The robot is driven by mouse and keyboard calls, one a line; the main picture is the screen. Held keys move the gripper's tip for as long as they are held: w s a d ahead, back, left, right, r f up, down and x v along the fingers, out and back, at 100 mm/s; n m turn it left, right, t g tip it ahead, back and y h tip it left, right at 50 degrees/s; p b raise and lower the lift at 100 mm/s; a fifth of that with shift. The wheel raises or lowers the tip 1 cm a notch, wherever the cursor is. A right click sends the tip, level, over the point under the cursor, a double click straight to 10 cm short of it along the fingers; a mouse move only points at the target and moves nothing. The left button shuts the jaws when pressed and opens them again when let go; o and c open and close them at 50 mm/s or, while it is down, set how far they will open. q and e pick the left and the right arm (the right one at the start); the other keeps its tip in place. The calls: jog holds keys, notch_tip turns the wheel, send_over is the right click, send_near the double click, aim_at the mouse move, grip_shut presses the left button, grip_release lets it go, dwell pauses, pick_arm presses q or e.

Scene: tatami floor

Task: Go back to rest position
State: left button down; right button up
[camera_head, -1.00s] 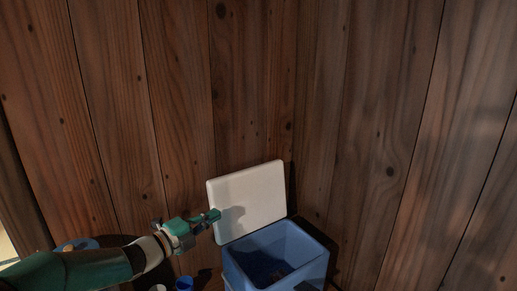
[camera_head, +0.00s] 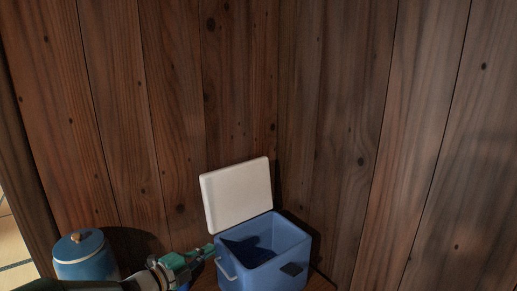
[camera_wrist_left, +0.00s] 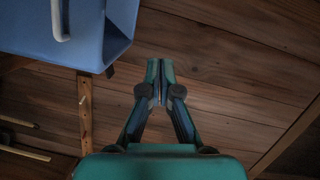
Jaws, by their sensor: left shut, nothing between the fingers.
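My left gripper (camera_head: 208,249) is shut and empty, low in the head view, just left of the blue cooler box (camera_head: 262,277). It also shows in the left wrist view (camera_wrist_left: 160,66), its fingers together over wooden boards. The box stands with its white lid (camera_head: 236,195) raised against the wall, and its inside is dark. In the left wrist view, part of the box (camera_wrist_left: 62,42) with a pale handle is at the upper left. I cannot tell whether the gripper touches the box. My right gripper is not in view.
A blue lidded pot (camera_head: 80,258) stands at the lower left. Dark wooden walls (camera_head: 330,110) close in behind and to the right. Tatami (camera_head: 12,250) shows at the far left edge.

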pick_arm(q)
jog(key=s+f+n+g+y, duration=0.1)
jog(key=s+f+n, duration=0.2)
jog(key=f, duration=0.4)
jog(key=s+d+f+n+g+y, duration=0.1)
jog(key=s+f+n, duration=0.3)
jog(key=f, duration=0.4)
jog(key=s+d+f+n+g+y, duration=0.1)
jog(key=s+f+n+y, duration=0.1)
jog(key=s+f, duration=0.3)
jog(key=shift+d+f+n+g+b, duration=0.2)
jog(key=shift+f+n+g+b, duration=0.2)
jog(key=shift+f+n, duration=0.85)
jog(key=s+f+n+g+y, duration=0.1)
jog(key=s+f+n+g, duration=0.3)
jog(key=s, duration=0.8)
jog(key=s+f+n+g+y, duration=0.2)
jog(key=s+f+n+g, duration=0.2)
jog(key=s+f+n, duration=0.4)
jog(key=s+n, duration=0.2)
jog(key=s, duration=0.3)
jog(key=shift+a, duration=0.35)
jog(key=shift+n, duration=0.25)
